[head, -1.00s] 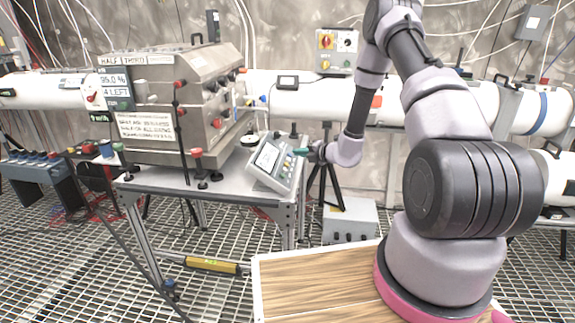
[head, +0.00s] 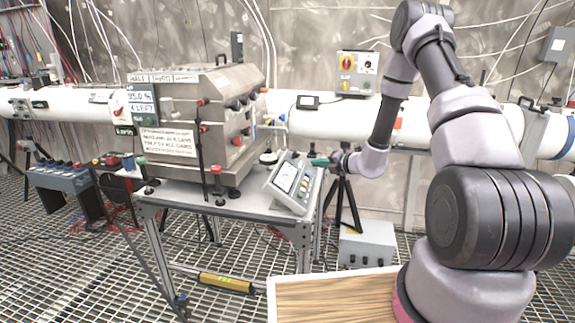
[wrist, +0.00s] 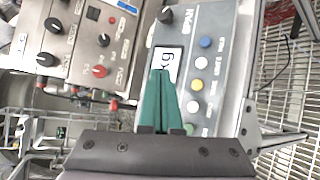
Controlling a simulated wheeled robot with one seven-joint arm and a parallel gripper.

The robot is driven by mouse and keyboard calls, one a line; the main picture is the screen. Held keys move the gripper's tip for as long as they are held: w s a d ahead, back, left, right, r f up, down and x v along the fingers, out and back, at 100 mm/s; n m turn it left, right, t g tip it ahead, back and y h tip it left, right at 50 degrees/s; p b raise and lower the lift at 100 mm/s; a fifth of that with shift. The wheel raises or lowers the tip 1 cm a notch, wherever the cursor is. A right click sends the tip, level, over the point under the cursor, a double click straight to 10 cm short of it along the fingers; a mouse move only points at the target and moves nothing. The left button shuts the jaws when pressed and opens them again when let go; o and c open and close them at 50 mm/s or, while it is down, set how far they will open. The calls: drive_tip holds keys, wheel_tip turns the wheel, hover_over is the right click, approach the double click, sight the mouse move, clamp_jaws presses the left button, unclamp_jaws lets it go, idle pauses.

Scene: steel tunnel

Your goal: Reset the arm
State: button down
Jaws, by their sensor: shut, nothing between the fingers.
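My gripper (head: 318,162) is at the end of my arm, close to the right side of the grey control box with a tilted display (head: 287,180) on the steel table. In the wrist view its green fingers (wrist: 160,103) are together and empty. They lie over the box's panel (wrist: 205,60), in front of a display reading "kg" and beside a column of coloured buttons. I cannot tell whether the fingertips touch the panel.
A large steel machine (head: 190,120) with knobs and labels stands on the table (head: 235,208). A white pipe (head: 420,125) runs behind. A grey box (head: 367,245) and a tripod (head: 343,205) stand on the grating. A yellow level (head: 226,283) lies low by the table.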

drive_tip(key=s+a+r+n+g+y, duration=0.2)
drive_tip(key=s+a+r+n, duration=0.1)
drive_tip(key=r+n, duration=0.3)
drive_tip(key=s+a+r+n+g+y, duration=0.1)
drive_tip(key=s+a+r+n, duration=0.15)
drive_tip(key=r, duration=0.55)
drive_tip(key=s+a+r+n+g, duration=0.2)
drive_tip(key=s+r+n+g, duration=0.2)
drive_tip(key=s+r+n, duration=0.75)
drive_tip(key=s+d+r+n+t+h, duration=0.1)
drive_tip(key=s+d+r+n+h, duration=0.2)
drive_tip(key=s+n, duration=0.3)
drive_tip(key=s+d+r+n+t+h, duration=0.1)
drive_tip(key=s+d+r+n+h, duration=0.2)
drive_tip(key=s+d+n, duration=0.2)
drive_tip(key=s+d+r+n+h, duration=0.3)
drive_tip(key=s+n, duration=0.4)
drive_tip(key=s, duration=0.3)
drive_tip(key=shift+d+r+t+h, duration=0.4)
drive_tip(key=shift+d, duration=0.5)
